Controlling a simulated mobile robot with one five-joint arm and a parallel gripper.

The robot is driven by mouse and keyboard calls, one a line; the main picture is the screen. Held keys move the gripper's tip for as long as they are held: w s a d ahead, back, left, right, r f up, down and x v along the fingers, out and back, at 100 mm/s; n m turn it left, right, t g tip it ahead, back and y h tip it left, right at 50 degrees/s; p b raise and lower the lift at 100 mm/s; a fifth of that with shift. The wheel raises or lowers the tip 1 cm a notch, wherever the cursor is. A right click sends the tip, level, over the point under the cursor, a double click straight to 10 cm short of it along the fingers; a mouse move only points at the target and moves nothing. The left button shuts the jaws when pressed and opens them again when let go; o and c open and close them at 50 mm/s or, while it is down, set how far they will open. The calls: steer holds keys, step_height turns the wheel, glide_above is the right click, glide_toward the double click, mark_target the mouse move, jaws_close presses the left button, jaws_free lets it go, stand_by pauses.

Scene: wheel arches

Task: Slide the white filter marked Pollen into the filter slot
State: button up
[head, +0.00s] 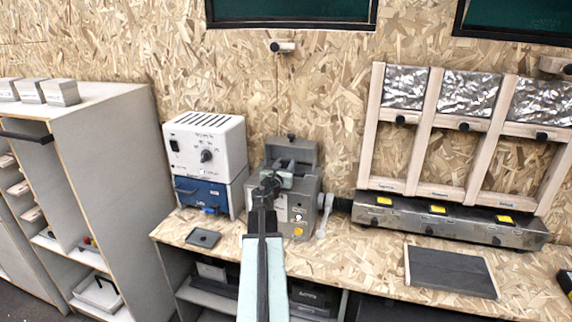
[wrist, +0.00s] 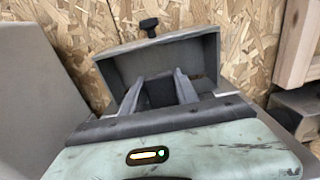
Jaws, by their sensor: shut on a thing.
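My gripper (head: 272,179) is over the grey machine (head: 303,195) on the bench, whose lid (head: 291,153) stands open at the back. In the wrist view my gripper (wrist: 158,82) points at the open lid (wrist: 205,60), with a dark area between its two grey fingers. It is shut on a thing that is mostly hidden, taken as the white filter. No Pollen marking can be read. The filter slot itself cannot be made out behind my gripper and arm, so I cannot tell how far the filter is in it.
A white box (head: 212,143) on a blue unit (head: 201,194) stands close left of the machine. A wooden frame (head: 421,140) with a metal base (head: 400,213) stands right. A dark panel (head: 450,271) and a small dark plate (head: 203,238) lie on the bench. Pale boxes (head: 62,93) top the left cabinet.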

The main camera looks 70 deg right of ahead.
steer(key=shift+a+f, duration=0.1)
steer(key=shift+f, duration=0.1)
steer(key=o, duration=1.2)
steer(key=shift+s+a, duration=0.1)
steer(key=shift+s+a, duration=0.1)
steer(key=shift+a, duration=0.4)
steer(key=a, duration=0.6)
steer(key=shift+s+a, duration=0.25)
steer(key=shift+a, duration=0.1)
steer(key=shift+w, duration=0.1)
steer(key=shift+d, duration=0.1)
